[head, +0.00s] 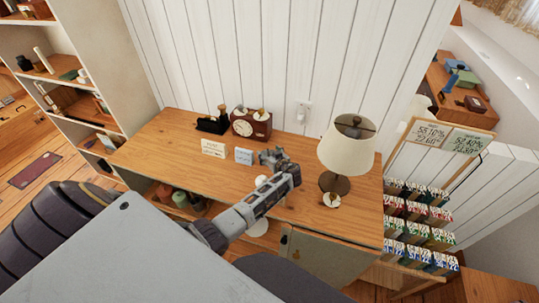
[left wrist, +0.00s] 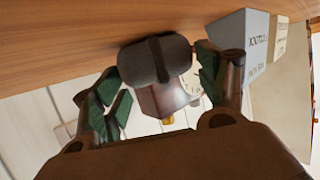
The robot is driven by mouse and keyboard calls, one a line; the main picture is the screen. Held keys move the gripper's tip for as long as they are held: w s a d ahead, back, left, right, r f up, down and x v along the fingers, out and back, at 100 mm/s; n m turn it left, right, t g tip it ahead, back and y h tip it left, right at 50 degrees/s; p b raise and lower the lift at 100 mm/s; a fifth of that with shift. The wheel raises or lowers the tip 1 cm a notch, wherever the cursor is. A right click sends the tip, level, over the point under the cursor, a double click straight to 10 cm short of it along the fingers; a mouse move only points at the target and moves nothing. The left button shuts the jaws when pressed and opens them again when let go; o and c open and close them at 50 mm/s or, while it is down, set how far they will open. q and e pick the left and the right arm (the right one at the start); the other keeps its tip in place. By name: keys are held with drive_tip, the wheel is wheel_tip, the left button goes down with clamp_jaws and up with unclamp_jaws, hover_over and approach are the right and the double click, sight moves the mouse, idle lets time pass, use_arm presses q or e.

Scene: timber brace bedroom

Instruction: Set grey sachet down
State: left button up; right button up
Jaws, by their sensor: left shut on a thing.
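A dark grey rounded sachet (left wrist: 154,62) with a darker band across it sits between the fingers of my left gripper (left wrist: 160,86) in the left wrist view. The fingers, with green pads, are shut on it. In the head view my left gripper (head: 280,163) is over the middle of the wooden cabinet top (head: 300,207), left of the lamp. The sachet is hard to tell from the fingers there. In the left wrist view it overlaps the wood edge, and I cannot tell whether it touches the wood. My right gripper is not in view.
A red-brown clock (head: 251,125), a white sign (head: 213,148) and a pale blue box (head: 243,156) stand behind the gripper. A lamp (head: 347,150) stands to its right. The cabinet top's left part is clear. A rack of coloured packets (head: 418,225) stands at right.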

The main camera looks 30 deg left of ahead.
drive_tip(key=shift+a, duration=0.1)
use_arm(q)
drive_tip(key=shift+f, duration=0.1)
drive_tip(key=o, duration=1)
drive_tip(key=shift+o, duration=0.2)
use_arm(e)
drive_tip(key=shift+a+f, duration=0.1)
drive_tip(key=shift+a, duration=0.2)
use_arm(q)
drive_tip(key=shift+r, duration=0.2)
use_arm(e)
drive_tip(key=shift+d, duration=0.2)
use_arm(q)
drive_tip(key=shift+v, duration=1)
drive_tip(key=b+v, duration=0.1)
drive_tip(key=v, duration=0.8)
drive_tip(key=shift+s+d+b, duration=0.1)
drive_tip(key=shift+d+b, duration=0.15)
drive_tip(key=shift+b, duration=0.15)
drive_tip(key=shift+s+d+r, duration=0.1)
drive_tip(key=shift+s+d, duration=0.05)
drive_tip(key=shift+d, duration=0.05)
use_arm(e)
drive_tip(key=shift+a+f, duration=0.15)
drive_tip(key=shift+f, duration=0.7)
